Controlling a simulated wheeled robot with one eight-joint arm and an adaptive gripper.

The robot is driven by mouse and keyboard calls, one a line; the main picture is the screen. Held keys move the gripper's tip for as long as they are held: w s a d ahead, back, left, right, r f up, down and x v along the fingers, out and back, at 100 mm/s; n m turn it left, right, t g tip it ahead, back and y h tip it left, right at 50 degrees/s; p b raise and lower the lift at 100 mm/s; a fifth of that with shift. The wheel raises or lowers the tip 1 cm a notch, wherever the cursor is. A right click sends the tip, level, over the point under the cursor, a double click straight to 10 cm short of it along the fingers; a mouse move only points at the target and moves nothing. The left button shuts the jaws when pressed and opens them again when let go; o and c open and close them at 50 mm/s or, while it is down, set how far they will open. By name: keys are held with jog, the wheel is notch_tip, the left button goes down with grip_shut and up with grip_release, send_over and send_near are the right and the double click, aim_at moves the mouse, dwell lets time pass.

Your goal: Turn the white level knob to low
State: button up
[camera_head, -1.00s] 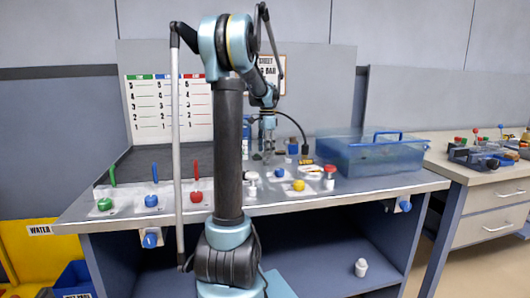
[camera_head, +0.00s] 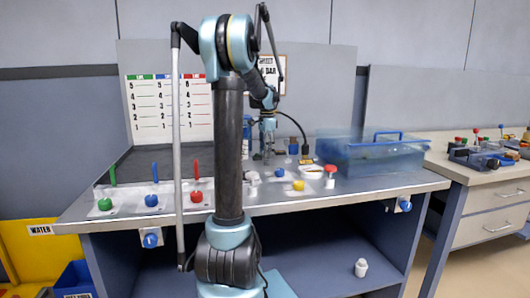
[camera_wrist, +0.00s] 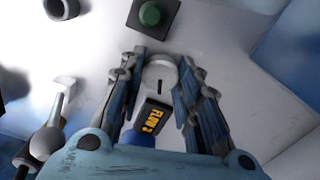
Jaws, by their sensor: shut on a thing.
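The white level knob (camera_wrist: 160,70) is round and pale in the wrist view, with a short dark mark on its lower part in the picture. My gripper (camera_wrist: 161,62) is shut on it, one finger on each side. A black label (camera_wrist: 153,117) with yellow letters, partly readable as "FLO", lies just below the knob in the picture. In the head view my gripper (camera_head: 267,156) points down at the back middle of the bench. The knob is too small to make out there, and I cannot read a low mark.
A green button (camera_wrist: 150,14) on a dark square is above the knob in the wrist view. A white lever-like part (camera_wrist: 48,140) is at left. On the bench, a yellow knob (camera_head: 298,185), a red-topped part (camera_head: 330,170) and a blue tank (camera_head: 372,155) stand to the right.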

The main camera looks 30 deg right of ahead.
jog(key=shift+w, duration=0.15)
jog(key=n, duration=0.5)
jog(key=shift+w+r, duration=0.1)
jog(key=shift+n, duration=2.3)
jog(key=o, duration=1.1)
jog(key=shift+a, duration=0.1)
jog(key=shift+c, duration=0.2)
